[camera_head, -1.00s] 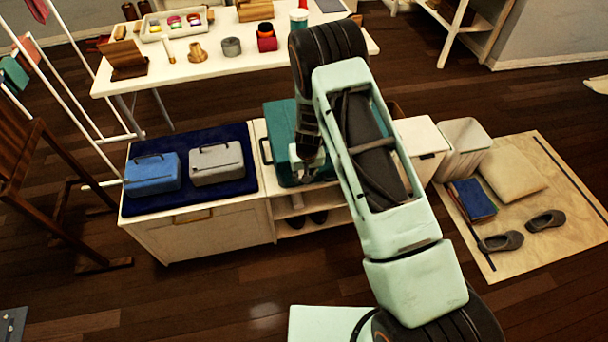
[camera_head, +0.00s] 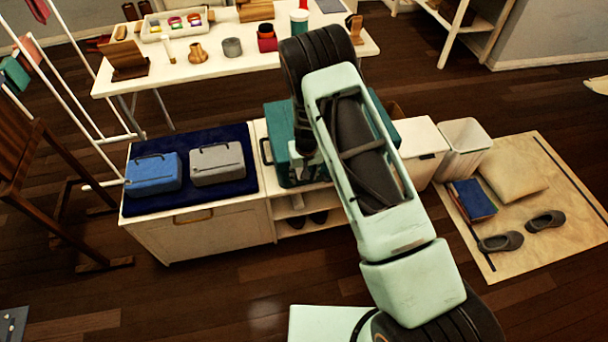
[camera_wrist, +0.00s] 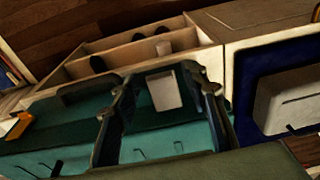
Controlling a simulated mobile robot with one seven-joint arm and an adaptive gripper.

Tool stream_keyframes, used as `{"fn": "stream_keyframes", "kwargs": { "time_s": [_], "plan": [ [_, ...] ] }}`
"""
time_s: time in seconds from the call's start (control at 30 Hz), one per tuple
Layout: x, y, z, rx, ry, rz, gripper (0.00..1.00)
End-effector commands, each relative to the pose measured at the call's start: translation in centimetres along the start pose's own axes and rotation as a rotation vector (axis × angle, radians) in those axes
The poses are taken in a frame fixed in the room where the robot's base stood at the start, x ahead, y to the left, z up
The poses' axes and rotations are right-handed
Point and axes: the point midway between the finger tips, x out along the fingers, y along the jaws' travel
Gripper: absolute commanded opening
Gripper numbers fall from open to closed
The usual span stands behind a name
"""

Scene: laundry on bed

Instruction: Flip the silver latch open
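A teal case (camera_head: 276,143) stands on the white cabinet, partly hidden behind my arm. In the wrist view the teal case (camera_wrist: 55,130) fills the lower left and middle. A pale silver plate, which looks like the latch (camera_wrist: 165,91), lies on its edge, with a small pale tab above it. My gripper (camera_wrist: 161,84) is open, with one dark finger to each side of the silver plate. I cannot tell whether either finger touches it. In the head view my gripper (camera_head: 306,160) is over the case's front, mostly hidden by my arm.
A blue box (camera_head: 153,174) and a grey box (camera_head: 217,163) sit on a dark blue mat left of the case. The cabinet's open shelf (camera_head: 300,207) holds dark shoes. A white bin (camera_head: 464,145) stands to the right. A table (camera_head: 240,58) with small items is behind.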

Motion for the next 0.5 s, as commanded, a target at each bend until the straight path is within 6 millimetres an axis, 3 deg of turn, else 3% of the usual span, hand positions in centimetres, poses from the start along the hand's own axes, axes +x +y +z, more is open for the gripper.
{"fn": "stream_keyframes", "kwargs": {
  "time_s": [0.27,0.5],
  "plan": [
    [-0.7,0.0,-0.1,0.000,0.001,0.000,0.41],
    [-4.4,0.0,-0.2,-0.001,0.004,0.000,0.41]
  ]
}}
